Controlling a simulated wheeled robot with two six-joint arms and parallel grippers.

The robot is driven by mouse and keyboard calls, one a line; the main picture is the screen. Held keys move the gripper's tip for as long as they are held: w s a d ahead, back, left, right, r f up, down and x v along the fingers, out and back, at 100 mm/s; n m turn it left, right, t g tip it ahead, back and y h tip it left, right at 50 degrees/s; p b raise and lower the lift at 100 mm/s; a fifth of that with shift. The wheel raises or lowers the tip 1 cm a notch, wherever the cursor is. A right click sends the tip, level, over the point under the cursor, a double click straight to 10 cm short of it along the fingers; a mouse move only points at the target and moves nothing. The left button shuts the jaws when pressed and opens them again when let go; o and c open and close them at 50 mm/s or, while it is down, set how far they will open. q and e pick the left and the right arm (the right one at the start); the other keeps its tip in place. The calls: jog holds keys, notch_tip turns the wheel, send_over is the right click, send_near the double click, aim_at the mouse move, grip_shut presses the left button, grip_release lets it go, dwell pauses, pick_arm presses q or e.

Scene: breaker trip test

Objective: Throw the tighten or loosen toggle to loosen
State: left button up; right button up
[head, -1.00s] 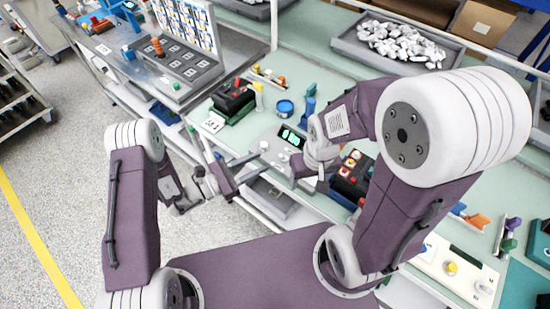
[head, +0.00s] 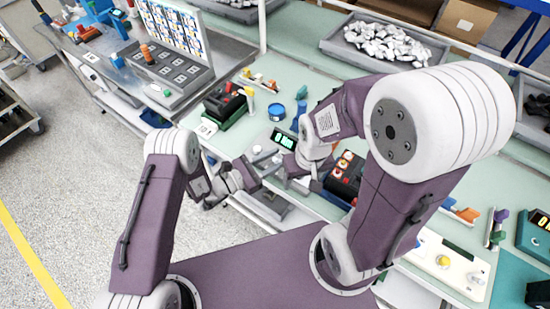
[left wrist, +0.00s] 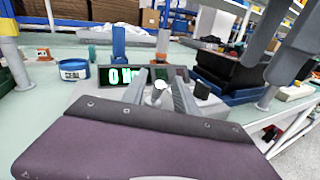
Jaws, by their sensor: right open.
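The grey tester shows a lit green display (head: 283,140), which reads 0 and a unit in the left wrist view (left wrist: 122,76). My left gripper (head: 268,166) is over the tester's front. In the left wrist view its two fingers (left wrist: 160,80) are apart, with the lever showing between them; I cannot tell if they touch it. The toggle's labels and throw direction are hidden. My right gripper (head: 312,176) is open, right of the left one, partly hidden by its arm.
A blue tin (head: 276,111) and a black and green device (head: 226,106) stand behind and left. A tray of metal parts (head: 330,40) lies at the back.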

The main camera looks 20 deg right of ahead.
pick_arm(q)
grip_shut()
jog(key=shift+w+d+r+y+p, duration=0.1)
jog(key=shift+r+y+p, duration=0.25)
jog(key=shift+p, duration=0.35)
jog(key=shift+w+d+r+n+g+y+p, duration=0.15)
jog(key=shift+n+g+y+p, duration=0.1)
jog(key=shift+y+p, duration=0.35)
jog(key=shift+w+d+r+n+g+y+p, duration=0.15)
jog(key=shift+n+g+y+p, duration=0.1)
jog(key=shift+y+p, duration=0.3)
jog(key=g+y+p, duration=0.1)
jog(key=w+d+n+y+p, duration=0.1)
jog(key=y+p, duration=0.1)
jog(key=shift+d+f+g, duration=0.1)
jog(key=shift+f+g, duration=0.1)
jog(key=shift+g, duration=0.2)
jog(key=shift+w+d+f+n+g+y+p, duration=0.15)
jog(key=shift+g+y+p, duration=0.1)
jog(key=shift+y+p, duration=0.25)
jog(key=shift+d+f+n+g+y+p, duration=0.15)
jog(key=shift+g+y+p, duration=0.1)
jog(key=shift+y+p, duration=0.25)
jog(key=shift+f+p, duration=0.1)
jog(key=shift+p, duration=0.35)
jog(key=shift+y, duration=0.3)
grip_release()
jog(key=shift+w+f, duration=0.1)
